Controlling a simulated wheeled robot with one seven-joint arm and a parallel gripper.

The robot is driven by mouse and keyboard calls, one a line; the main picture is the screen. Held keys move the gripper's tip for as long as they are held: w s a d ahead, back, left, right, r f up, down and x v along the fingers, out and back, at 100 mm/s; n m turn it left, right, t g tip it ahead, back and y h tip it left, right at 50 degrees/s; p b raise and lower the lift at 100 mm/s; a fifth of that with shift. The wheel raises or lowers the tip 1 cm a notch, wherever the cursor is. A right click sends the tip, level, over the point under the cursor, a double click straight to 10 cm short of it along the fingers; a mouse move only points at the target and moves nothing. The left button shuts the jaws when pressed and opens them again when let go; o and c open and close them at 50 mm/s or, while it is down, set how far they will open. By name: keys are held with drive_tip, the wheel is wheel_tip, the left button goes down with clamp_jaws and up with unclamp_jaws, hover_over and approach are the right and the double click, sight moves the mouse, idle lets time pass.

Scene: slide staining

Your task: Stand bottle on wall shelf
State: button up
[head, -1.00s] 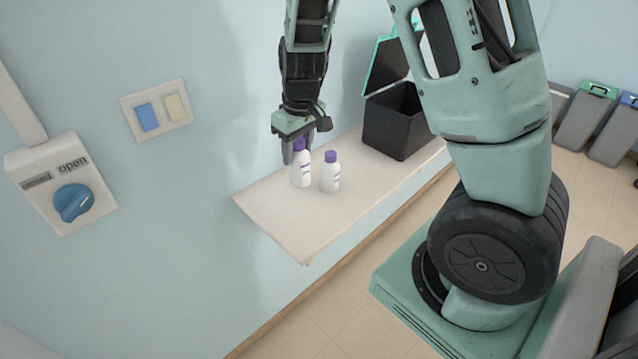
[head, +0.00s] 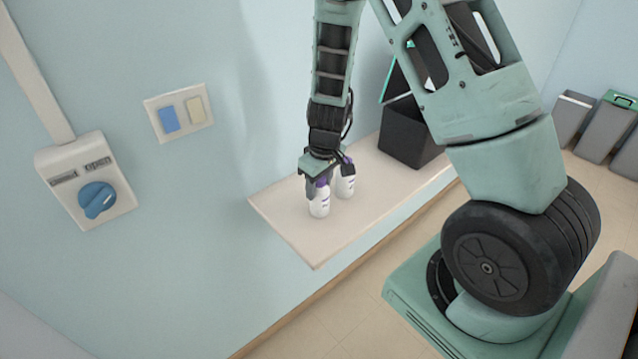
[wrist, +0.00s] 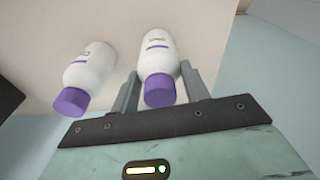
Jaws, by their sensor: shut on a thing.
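A white bottle with a purple cap (head: 319,202) is upright over the pale wall shelf (head: 290,232), near its left part. My gripper (head: 317,181) points down and is shut on this bottle around its upper part. The wrist view shows the bottle (wrist: 157,50) between the two fingers (wrist: 160,72). Its base is at or very close to the shelf top; I cannot tell whether it touches. A second like bottle (head: 346,184) stands on the shelf just behind and to the right, partly hidden by my gripper. In the wrist view this second bottle (wrist: 92,66) is left of the fingers, apart from them.
A black open-lidded bin (head: 410,136) stands farther back on the shelf. A blue dial box (head: 88,185) and a switch plate (head: 179,112) are on the wall at left. Grey bins (head: 573,115) stand on the floor at right. The shelf's near end is clear.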

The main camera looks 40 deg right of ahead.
drive_tip(key=shift+f, duration=0.2)
drive_tip(key=o, duration=1.1)
drive_tip(key=shift+r, duration=0.1)
drive_tip(key=shift+c, duration=0.2)
